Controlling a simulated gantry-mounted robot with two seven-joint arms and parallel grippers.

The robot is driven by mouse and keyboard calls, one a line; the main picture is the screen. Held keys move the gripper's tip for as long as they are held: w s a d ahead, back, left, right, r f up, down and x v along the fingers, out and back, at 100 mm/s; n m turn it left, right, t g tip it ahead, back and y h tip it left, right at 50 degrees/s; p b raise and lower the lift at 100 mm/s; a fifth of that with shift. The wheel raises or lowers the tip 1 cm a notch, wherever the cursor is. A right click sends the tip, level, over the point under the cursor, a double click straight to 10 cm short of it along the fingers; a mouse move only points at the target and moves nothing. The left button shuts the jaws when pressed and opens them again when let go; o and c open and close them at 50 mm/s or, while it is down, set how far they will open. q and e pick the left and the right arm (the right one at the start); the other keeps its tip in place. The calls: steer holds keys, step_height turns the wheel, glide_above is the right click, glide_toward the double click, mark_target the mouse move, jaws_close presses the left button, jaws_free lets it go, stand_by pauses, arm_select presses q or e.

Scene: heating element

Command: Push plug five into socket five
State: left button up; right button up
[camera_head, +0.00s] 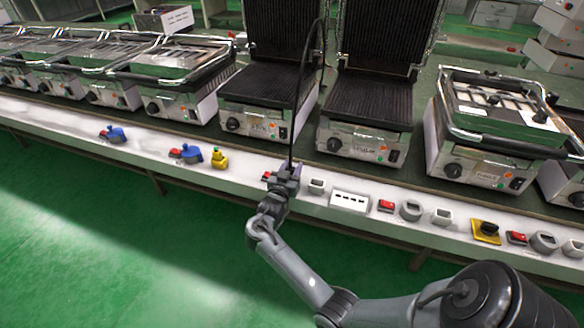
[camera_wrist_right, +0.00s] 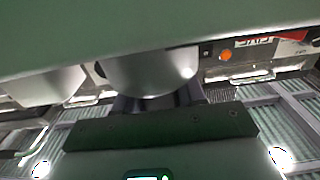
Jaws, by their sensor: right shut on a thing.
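My right gripper (camera_head: 284,178) is at the front ledge of the bench, shut on a small dark plug (camera_head: 294,170) whose black cable (camera_head: 298,90) rises steeply from it. The plug is mostly hidden by the fingers, and I cannot tell whether it touches a socket. A red switch (camera_head: 267,175) is just left of the gripper. A white square fitting (camera_head: 317,186) is just right. No number is readable on plug or sockets. In the right wrist view, a pale rounded part (camera_wrist_right: 150,72) shows beyond the dark fingers (camera_wrist_right: 157,102). My left gripper is not in view.
Blue plugs (camera_head: 188,153) and a yellow connector (camera_head: 219,158) sit on the ledge to the left. A slotted white panel (camera_head: 349,200), a round grey socket (camera_head: 411,211) and a yellow switch (camera_head: 486,232) are to the right. Open contact grills (camera_head: 368,125) stand behind.

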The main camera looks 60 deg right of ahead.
steer(key=shift+f, duration=0.25)
steer(key=o, duration=1.1)
steer(key=shift+r, duration=0.1)
steer(key=shift+o, duration=0.2)
steer(key=shift+a, duration=0.45)
steer(key=p+v, duration=0.4)
steer(key=v, duration=0.6)
